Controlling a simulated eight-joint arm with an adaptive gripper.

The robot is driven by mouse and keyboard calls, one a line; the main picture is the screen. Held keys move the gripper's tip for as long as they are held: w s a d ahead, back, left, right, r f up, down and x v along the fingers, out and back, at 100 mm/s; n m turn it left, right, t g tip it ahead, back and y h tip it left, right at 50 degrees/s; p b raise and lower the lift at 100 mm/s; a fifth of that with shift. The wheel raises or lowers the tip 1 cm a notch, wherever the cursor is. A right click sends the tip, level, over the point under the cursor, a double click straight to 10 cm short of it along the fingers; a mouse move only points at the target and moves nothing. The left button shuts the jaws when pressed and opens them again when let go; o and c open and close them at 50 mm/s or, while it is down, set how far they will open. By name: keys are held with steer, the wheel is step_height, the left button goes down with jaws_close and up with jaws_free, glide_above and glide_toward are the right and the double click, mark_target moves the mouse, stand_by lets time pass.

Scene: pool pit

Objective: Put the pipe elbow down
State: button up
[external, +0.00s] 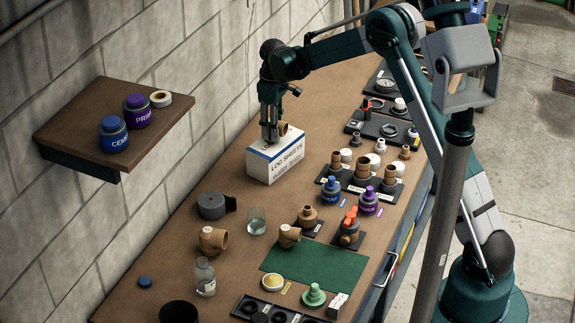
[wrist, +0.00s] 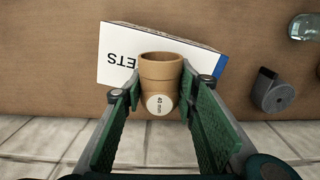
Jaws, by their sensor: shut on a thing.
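A tan pipe elbow with a round "40 mm" label (wrist: 160,88) is between the green-padded fingers of my gripper (wrist: 157,108) in the wrist view. In the external view my gripper (external: 270,132) is shut on the elbow (external: 284,128), just over the white log sheets box (external: 275,160). The box top also shows behind the elbow in the wrist view (wrist: 120,62). I cannot tell whether the elbow touches the box top.
Other tan elbows (external: 213,240) lie on the bench towards the front, near a glass (external: 257,222) and a dark tape roll (external: 212,206). A green mat (external: 315,266) is mostly clear. Fittings and tins crowd the right side. A wall shelf (external: 85,150) juts out at left.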

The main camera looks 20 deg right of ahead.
steer(key=shift+f, duration=0.2)
steer(key=o, duration=0.9)
steer(key=shift+r, duration=0.15)
step_height(320, 180, up, 12)
steer(key=shift+r+b, duration=0.1)
steer(key=shift+b, duration=0.2)
steer(key=shift+s, duration=0.1)
stand_by(0.7)
